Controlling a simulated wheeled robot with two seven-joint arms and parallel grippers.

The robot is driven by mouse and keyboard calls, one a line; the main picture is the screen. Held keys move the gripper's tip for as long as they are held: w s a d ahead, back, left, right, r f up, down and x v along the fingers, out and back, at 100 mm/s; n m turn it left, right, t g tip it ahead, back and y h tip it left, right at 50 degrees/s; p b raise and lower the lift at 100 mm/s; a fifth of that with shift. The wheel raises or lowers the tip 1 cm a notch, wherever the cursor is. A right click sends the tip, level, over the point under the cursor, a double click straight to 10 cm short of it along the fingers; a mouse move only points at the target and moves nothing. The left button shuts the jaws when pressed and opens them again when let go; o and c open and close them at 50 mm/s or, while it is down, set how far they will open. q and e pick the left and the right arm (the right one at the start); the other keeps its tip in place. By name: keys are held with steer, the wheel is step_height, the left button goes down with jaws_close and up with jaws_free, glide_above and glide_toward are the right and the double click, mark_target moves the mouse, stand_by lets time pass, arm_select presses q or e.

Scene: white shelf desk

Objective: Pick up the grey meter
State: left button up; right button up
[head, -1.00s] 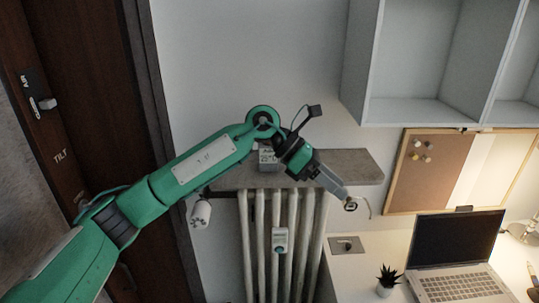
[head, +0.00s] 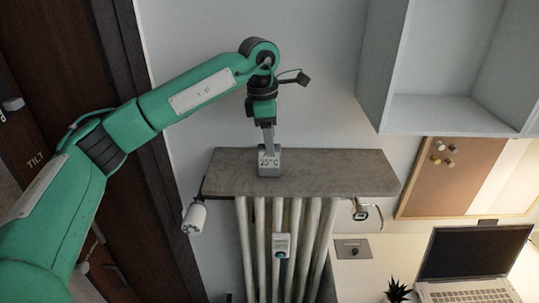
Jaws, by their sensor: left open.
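The grey meter (head: 269,169) is a small grey box with a pale display reading about 23°C. It stands on the grey-brown shelf (head: 335,172) above the radiator. My left gripper (head: 268,149) points straight down at the meter, with its fingertips at the meter's top edge in the head view. It is open; its fingers are seen nearly edge-on. I cannot tell whether the fingers touch the meter or stand in front of or around its top. My right gripper is not in view.
A white radiator (head: 260,240) with a small device (head: 281,245) on it is below the shelf. The wall cabinet (head: 440,110), corkboard (head: 436,175) and laptop (head: 475,255) are at right. The shelf right of the meter is clear.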

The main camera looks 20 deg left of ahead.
mark_target(270, 157)
arm_select(q)
step_height(270, 157, down, 3)
steer(key=shift+w+r+p, duration=0.15)
steer(key=shift+r+p, duration=0.05)
steer(key=shift+p, duration=0.45)
steer(key=f+p, duration=0.1)
steer(key=f, duration=0.1)
steer(key=f+p, duration=0.1)
steer(key=f, duration=0.1)
steer(key=shift+w+a, duration=0.1)
steer(key=shift+w, duration=0.1)
steer(key=shift+f, duration=0.25)
jaws_close()
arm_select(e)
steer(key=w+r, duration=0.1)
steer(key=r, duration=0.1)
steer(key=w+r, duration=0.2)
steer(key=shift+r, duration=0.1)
